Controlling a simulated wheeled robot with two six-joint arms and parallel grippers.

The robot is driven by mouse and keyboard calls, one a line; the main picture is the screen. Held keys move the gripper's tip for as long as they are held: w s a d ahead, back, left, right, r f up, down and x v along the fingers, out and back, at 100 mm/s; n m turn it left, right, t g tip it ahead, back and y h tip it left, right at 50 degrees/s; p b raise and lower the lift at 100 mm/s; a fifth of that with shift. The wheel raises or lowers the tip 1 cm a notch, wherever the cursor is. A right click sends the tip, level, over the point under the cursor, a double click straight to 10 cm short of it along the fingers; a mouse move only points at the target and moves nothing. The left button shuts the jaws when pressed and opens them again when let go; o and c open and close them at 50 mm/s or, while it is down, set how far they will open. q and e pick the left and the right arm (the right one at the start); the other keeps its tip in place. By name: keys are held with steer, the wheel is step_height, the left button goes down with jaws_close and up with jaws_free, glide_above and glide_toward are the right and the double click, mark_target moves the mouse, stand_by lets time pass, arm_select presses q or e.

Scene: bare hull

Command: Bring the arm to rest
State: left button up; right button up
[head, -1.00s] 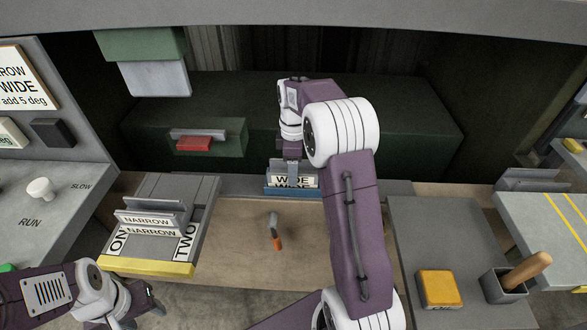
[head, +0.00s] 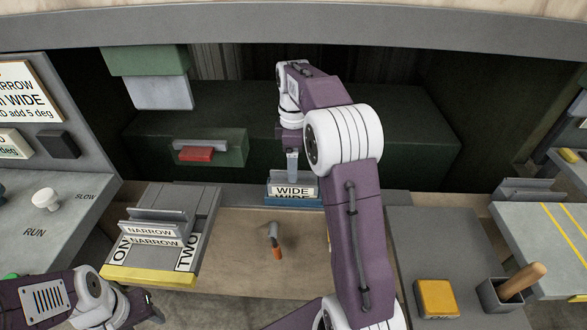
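My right arm reaches up the middle of the head view, and its gripper (head: 292,163) points down just above the blue block labelled WIDE (head: 293,200). A small gap seems to show between the fingertips and the WIDE plate (head: 293,190). The fingers are seen edge-on, so I cannot tell whether they are open. My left arm lies low at the left, with its gripper (head: 140,308) near the bottom edge, partly cut off and dark; its fingers are not clear.
A rack with NARROW plates (head: 150,236) stands left of centre. A small orange-tipped handle (head: 276,245) rises from the tan bench (head: 235,265). At right are a yellow block (head: 437,297) and a grey cup with a wooden handle (head: 500,293). A white knob (head: 46,199) is at left.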

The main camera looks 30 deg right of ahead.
steer(key=shift+r, duration=0.15)
stand_by(0.3)
steer(key=s+a+p, duration=0.3)
steer(key=s+a, duration=0.6)
steer(key=s+a+f+m+t, duration=0.1)
steer(key=s+a+f+m, duration=0.1)
steer(key=s+f+m, duration=0.7)
steer(key=m, duration=0.2)
steer(key=shift+s+m, duration=0.15)
steer(key=shift+m, duration=0.25)
